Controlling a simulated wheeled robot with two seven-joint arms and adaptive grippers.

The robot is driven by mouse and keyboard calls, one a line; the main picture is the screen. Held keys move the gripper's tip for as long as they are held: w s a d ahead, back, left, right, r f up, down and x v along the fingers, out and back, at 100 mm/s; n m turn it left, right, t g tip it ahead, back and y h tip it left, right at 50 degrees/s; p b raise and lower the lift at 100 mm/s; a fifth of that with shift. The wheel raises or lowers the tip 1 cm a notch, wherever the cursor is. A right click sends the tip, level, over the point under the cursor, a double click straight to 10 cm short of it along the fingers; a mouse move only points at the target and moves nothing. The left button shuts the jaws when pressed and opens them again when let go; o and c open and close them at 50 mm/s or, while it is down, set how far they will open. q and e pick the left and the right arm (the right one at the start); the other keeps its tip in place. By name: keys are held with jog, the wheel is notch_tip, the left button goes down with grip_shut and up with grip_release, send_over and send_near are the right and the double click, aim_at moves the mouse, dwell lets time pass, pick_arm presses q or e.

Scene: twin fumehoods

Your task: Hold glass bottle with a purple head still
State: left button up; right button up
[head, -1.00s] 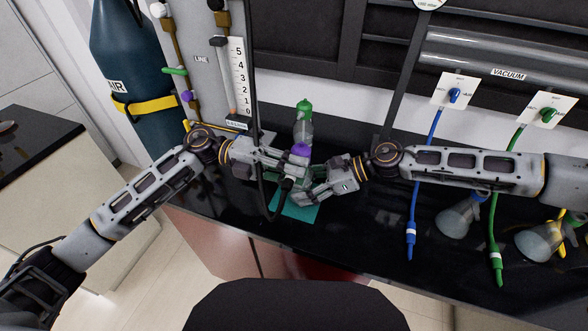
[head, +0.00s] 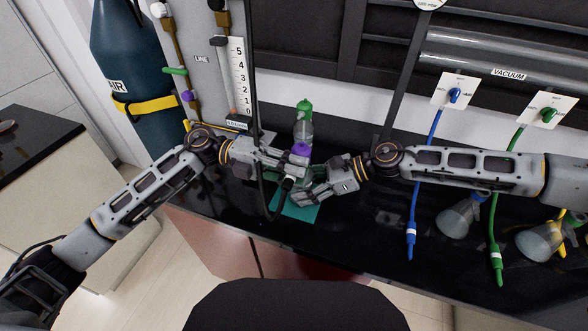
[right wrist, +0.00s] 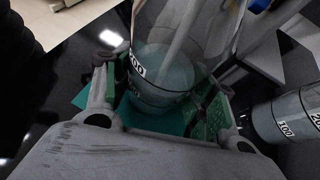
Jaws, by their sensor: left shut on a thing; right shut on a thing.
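The glass bottle with a purple head (head: 301,150) stands upright over a teal mat (head: 299,212) on the black bench. Its clear body (right wrist: 165,75) fills the right wrist view, with pale liquid and printed marks near the bottom. My right gripper (head: 300,194) is shut around the lower body, and its green-padded fingers (right wrist: 160,104) are on both sides of the glass. My left gripper (head: 296,166) is higher, shut at the purple head. Its exact contact is partly hidden in the head view.
A bottle with a green head (head: 304,122) stands close behind. A flowmeter panel (head: 236,75) and a dark hose are at the left. Blue (head: 411,230) and green (head: 496,255) hoses and two flasks are at the right.

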pick_arm(q)
jog(key=shift+w+d, duration=0.1)
jog(key=shift+w, duration=0.4)
dwell(0.8)
jog(key=shift+s+a, duration=0.25)
jog(key=shift+s, duration=0.75)
dwell(1.8)
jog(key=shift+w+d, duration=0.25)
jog(key=shift+w, duration=0.65)
dwell(0.7)
jog(key=shift+s, duration=0.4)
dwell(1.9)
